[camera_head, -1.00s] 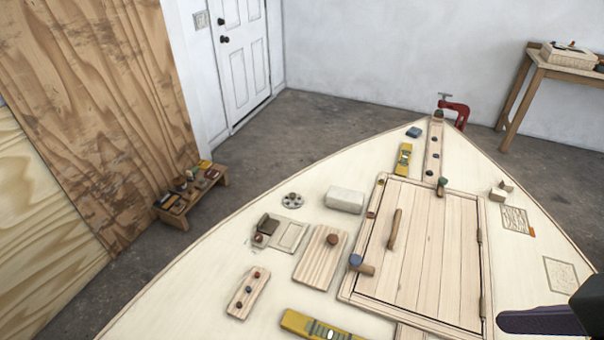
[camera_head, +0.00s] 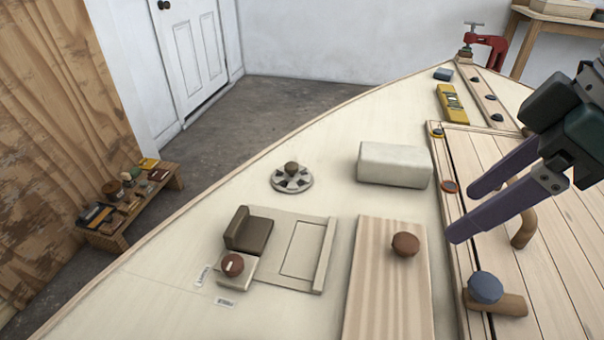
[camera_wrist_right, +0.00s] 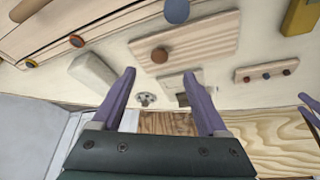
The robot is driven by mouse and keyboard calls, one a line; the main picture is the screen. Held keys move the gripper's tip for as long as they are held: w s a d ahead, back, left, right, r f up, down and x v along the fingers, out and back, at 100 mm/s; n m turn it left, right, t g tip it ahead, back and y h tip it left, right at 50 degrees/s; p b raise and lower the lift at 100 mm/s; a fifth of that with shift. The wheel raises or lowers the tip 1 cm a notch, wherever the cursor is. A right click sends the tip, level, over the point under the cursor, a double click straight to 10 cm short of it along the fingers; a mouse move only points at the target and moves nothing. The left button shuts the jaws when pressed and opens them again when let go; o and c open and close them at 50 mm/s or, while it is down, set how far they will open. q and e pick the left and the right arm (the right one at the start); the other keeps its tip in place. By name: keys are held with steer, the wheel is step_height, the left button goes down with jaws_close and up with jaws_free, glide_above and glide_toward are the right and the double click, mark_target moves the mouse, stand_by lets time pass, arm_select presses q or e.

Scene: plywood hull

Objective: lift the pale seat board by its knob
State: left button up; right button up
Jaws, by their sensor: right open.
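The pale seat board (camera_head: 388,300) is a striped light-wood panel lying flat on the plywood deck. Its round brown knob (camera_head: 405,244) stands near the far end. My right gripper (camera_head: 461,213) is open and empty, to the right of the knob and apart from it, over the hatch edge. In the right wrist view the board (camera_wrist_right: 205,40) and knob (camera_wrist_right: 159,55) show just beyond the open fingertips (camera_wrist_right: 161,73), with the knob between their lines. A purple finger-like part (camera_wrist_right: 312,103) at that view's right edge seems to be my left gripper; its opening is unclear.
A white block (camera_head: 394,165) lies beyond the board. A round vent (camera_head: 292,178) and a small panel with a brown knob (camera_head: 232,265) are to its left. A hatch (camera_head: 545,270) with a wooden handle and a blue-topped latch (camera_head: 486,288) lies to its right.

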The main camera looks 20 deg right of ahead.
mark_target(408, 242)
arm_select(q)
steer(key=shift+s+f+b, duration=0.25)
steer(key=shift+f+b, duration=0.25)
steer(key=shift+f, duration=0.35)
arm_select(e)
steer(key=x, duration=0.4)
steer(key=shift+f, duration=0.3)
arm_select(q)
steer(key=shift+f+b, duration=0.85)
arm_select(e)
steer(key=x, duration=0.5)
steer(key=shift+w+a, duration=0.25)
steer(key=shift+w, duration=0.2)
arm_select(q)
steer(key=shift+w, duration=0.1)
arm_select(e)
jaws_close()
